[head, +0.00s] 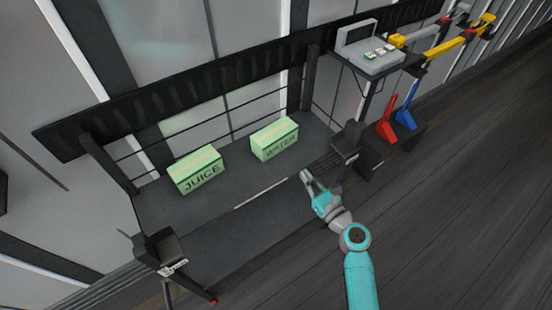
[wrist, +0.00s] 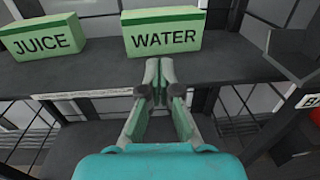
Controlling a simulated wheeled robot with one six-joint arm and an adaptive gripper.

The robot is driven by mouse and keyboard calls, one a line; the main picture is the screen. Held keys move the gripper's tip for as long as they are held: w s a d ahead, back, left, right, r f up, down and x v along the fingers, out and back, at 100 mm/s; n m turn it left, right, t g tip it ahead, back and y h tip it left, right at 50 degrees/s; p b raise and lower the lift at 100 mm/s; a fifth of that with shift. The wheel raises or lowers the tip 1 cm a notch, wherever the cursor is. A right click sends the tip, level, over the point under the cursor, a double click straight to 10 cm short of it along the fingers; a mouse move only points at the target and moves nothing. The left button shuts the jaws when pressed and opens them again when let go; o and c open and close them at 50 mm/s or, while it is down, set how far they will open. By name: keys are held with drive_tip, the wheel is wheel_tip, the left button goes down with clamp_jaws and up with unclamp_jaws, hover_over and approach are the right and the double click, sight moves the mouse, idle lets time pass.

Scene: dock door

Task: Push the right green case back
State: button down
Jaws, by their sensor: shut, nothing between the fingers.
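The right green case (head: 275,138), marked WATER, sits on the dark platform (head: 215,215), back from its front edge. It also shows in the wrist view (wrist: 163,32), straight ahead of my fingertips. A second green case (head: 196,170), marked JUICE, stands to its left, with a gap between them; it shows at the left of the wrist view (wrist: 42,38).
A railing with thin bars (head: 215,125) runs behind the cases. A dark post box (head: 348,140) stands at the platform's right end, close to my gripper. Another (head: 158,250) stands at the left end. Red (head: 386,127) and blue (head: 406,112) items sit further right. The floor at right is clear.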

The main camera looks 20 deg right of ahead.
sight(279, 142)
drive_tip(key=x, duration=1.3)
drive_tip(key=shift+w+a, duration=0.15)
drive_tip(key=shift+w, duration=0.25)
drive_tip(key=shift+w, duration=0.1)
drive_tip(key=x, duration=0.3)
drive_tip(key=shift+w+a, duration=0.1)
drive_tip(key=shift+w, duration=0.05)
